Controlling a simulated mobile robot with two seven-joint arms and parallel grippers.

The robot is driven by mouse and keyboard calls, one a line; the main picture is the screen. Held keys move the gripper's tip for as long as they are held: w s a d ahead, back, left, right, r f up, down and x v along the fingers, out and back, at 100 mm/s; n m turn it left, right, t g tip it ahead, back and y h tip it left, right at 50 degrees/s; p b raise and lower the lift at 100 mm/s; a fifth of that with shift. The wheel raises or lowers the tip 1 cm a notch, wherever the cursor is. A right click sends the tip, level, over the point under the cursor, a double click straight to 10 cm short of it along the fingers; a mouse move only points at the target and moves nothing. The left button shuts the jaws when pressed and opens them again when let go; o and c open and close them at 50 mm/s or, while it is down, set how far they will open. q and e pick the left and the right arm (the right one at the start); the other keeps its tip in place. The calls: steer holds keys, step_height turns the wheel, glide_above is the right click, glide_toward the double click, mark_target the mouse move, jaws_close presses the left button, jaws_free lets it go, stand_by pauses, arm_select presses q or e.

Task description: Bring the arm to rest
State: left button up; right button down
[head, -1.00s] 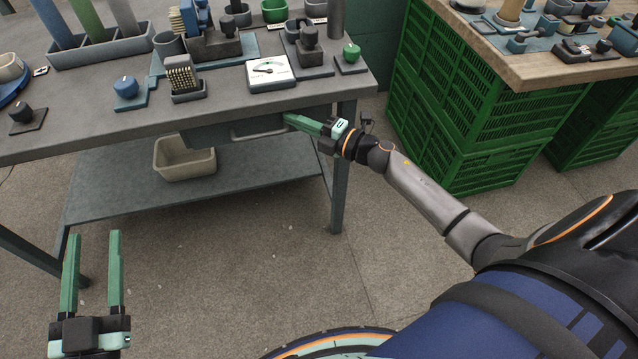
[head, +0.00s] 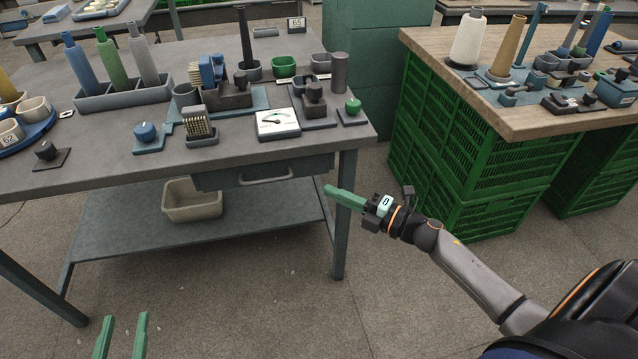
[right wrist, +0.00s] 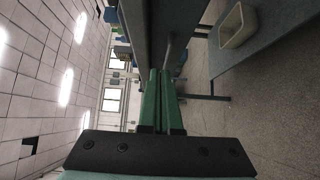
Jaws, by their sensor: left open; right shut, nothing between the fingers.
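My right gripper (head: 346,198) is shut and empty. It is just in front of the right front leg of the grey workbench (head: 235,160), apart from the drawer (head: 265,172) and its handle. In the right wrist view its green fingers (right wrist: 163,100) lie together, pointing towards the bench. My left gripper (head: 121,337) is open and empty at the bottom left of the head view, over the floor. Only its two green fingers show there; its body is cut off by the frame edge.
The bench carries a gauge (head: 277,122), a rack of yarn cones (head: 125,93) and several knobs. A beige bin (head: 192,200) sits on the lower shelf. Green crates (head: 455,150) hold up a wooden table (head: 520,115) at right. The floor in front of the bench is clear.

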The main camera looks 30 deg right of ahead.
arm_select(q)
steer(key=shift+f, duration=0.4)
arm_select(e)
steer(key=shift+s+d, duration=0.3)
steer(key=shift+s, duration=0.3)
steer(key=s+a+r+m+h, duration=0.2)
steer(key=s+a+m, duration=0.4)
steer(key=a+m, duration=0.3)
steer(key=s+a+r+m+h, duration=0.2)
steer(key=s+a+m, duration=0.35)
steer(key=m, duration=0.55)
arm_select(q)
steer(key=s+a+n+g+y+p, duration=0.2)
steer(key=s+g+p, duration=0.5)
steer(key=p, duration=1.5)
steer(key=shift+s+r+n, duration=0.15)
steer(key=shift+s+n, duration=0.15)
steer(key=shift+s, duration=0.7)
arm_select(e)
steer(key=s+d+m+g+h, duration=0.1)
steer(key=s+g+h, duration=0.1)
steer(key=s+g, duration=0.4)
steer(key=shift+s+d+f+m+h, duration=0.25)
steer(key=shift+s+f+m+h, duration=0.15)
steer(key=shift+s, duration=0.7)
arm_select(q)
steer(key=shift+a, duration=0.1)
